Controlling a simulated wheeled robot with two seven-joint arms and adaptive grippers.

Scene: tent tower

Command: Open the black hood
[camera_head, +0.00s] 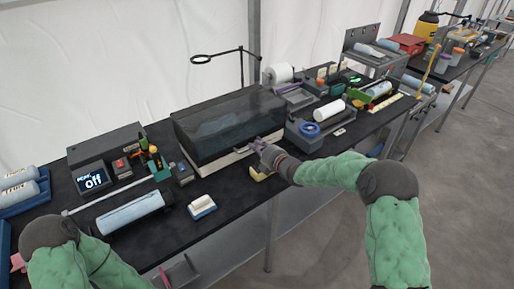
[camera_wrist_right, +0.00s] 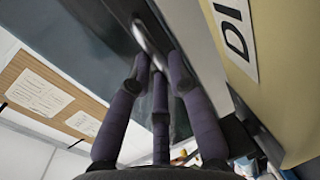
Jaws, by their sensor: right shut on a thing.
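The black hood (camera_head: 225,123) is a dark, see-through box lid over a pale base (camera_head: 213,172) on the middle of the table. It looks closed. My right gripper (camera_head: 261,145) is at the hood's lower front edge. In the right wrist view its purple fingers (camera_wrist_right: 159,68) are closed around a shiny metal handle (camera_wrist_right: 150,38) on the hood's dark front (camera_wrist_right: 95,35). The finger contact is partly hidden. My left arm shows at the lower left of the head view, but its gripper is not seen.
A blue-and-white block (camera_head: 202,207) and a bluish roll (camera_head: 130,213) lie in front on the black table. A grey tray with a blue ring (camera_head: 310,130) is close right. A magnifier lamp (camera_head: 202,58) stands behind.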

